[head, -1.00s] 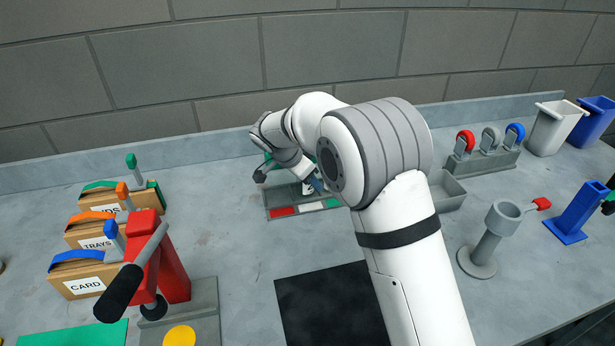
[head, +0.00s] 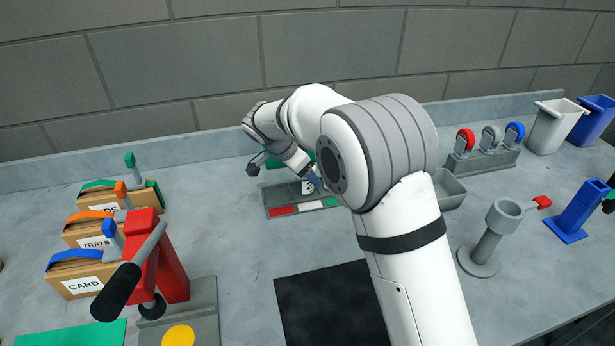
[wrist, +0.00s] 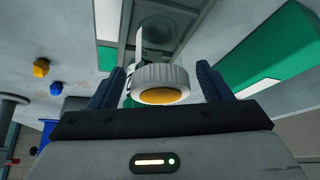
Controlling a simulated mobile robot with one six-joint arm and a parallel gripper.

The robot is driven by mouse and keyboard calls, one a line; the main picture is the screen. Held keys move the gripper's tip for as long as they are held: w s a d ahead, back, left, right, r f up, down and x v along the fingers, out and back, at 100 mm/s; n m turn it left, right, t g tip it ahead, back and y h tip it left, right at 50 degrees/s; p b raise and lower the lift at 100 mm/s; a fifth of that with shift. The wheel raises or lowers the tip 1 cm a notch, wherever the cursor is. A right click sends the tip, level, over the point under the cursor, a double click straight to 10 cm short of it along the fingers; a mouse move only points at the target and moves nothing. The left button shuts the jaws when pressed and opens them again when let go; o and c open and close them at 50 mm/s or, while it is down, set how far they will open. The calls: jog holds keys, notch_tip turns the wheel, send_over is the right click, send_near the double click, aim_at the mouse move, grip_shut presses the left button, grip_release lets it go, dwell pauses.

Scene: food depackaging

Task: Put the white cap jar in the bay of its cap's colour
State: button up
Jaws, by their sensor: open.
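The jar (wrist: 160,82) lies between my gripper's two fingers in the wrist view. It shows a ribbed white rim with a yellow-orange disc in its middle and a pale labelled part behind. Gaps show between the rim and both fingers. My gripper (wrist: 158,88) is open around it. In the head view my gripper (head: 314,181) is over the grey tray, and a small part of the jar (head: 307,188) shows beside it. The grey bay tray (head: 268,200) has red (head: 282,211), white (head: 311,205) and green (head: 332,201) front markers. My arm hides its right part.
A grey open box (head: 451,190) stands right of the tray, partly behind my arm. A stand with red, grey and blue rings (head: 485,158) is behind it. Labelled cartons (head: 85,280) and a red press (head: 172,268) are at the left.

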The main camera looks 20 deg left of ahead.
jog(key=b+v, duration=0.1)
jog(key=v, duration=0.8)
jog(key=s+d+r+n+g+y, duration=0.1)
jog(key=s+d+r+n, duration=0.15)
jog(key=d, duration=0.95)
jog(key=s+d+r+n+g+y, duration=0.15)
jog(key=s+d, duration=0.25)
jog(key=d, duration=0.9)
jog(key=s+d+f+n, duration=0.1)
jog(key=s+d+f, duration=0.1)
jog(key=s+d, duration=0.5)
jog(key=s+d+f+n+y, duration=0.1)
jog(key=s+d+f+n, duration=0.1)
jog(key=s+d, duration=0.4)
jog(key=s+f, duration=0.1)
jog(key=s, duration=0.4)
jog(key=shift+d+f+t, duration=0.25)
jog(key=shift+d+t, duration=0.1)
jog(key=shift+d, duration=0.05)
